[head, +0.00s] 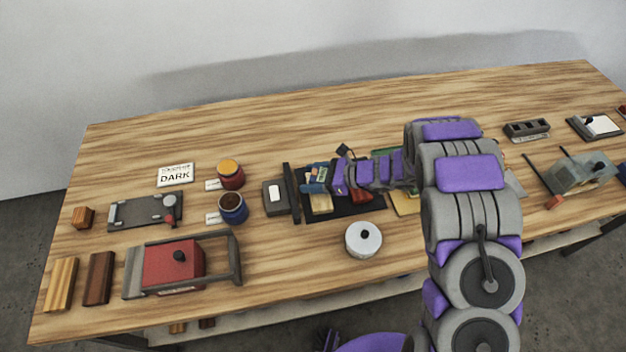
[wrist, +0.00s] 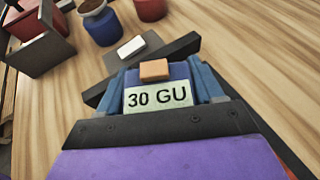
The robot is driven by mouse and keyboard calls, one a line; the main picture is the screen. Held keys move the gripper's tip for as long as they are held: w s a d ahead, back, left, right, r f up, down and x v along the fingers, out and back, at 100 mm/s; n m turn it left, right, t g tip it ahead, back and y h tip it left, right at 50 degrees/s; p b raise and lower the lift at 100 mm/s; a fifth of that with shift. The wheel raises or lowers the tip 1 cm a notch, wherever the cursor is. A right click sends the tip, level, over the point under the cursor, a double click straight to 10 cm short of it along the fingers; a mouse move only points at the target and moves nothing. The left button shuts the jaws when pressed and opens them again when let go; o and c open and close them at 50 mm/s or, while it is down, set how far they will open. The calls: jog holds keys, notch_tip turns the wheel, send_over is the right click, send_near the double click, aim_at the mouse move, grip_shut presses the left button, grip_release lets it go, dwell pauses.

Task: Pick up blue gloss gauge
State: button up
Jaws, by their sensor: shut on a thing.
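The blue gloss gauge (wrist: 156,98) shows in the wrist view as a small blue block with a pale label reading "30 GU". An orange-tan piece (wrist: 154,70) is at its far end. My gripper (wrist: 163,75) is shut on the gauge, with a blue finger along each side. In the head view my gripper (head: 317,184) is over the dark mat area in the middle of the table. The gauge is hard to make out there, and my arm covers part of that area. I cannot tell whether the gauge touches the surface below.
A dark upright plate (head: 291,193) and a grey block with a white pad (head: 275,197) stand left of my gripper. Red (head: 230,174) and blue (head: 233,208) jars are farther left. A round white-lidded can (head: 363,239) stands in front. The back of the table is clear.

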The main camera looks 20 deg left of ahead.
jog(key=s+d+r, duration=0.1)
jog(key=s+d, duration=0.1)
jog(key=s, duration=0.5)
jog(key=s+d+r+p, duration=0.1)
jog(key=s, duration=0.7)
jog(key=shift+s+d+r, duration=0.25)
jog(key=shift+d, duration=0.15)
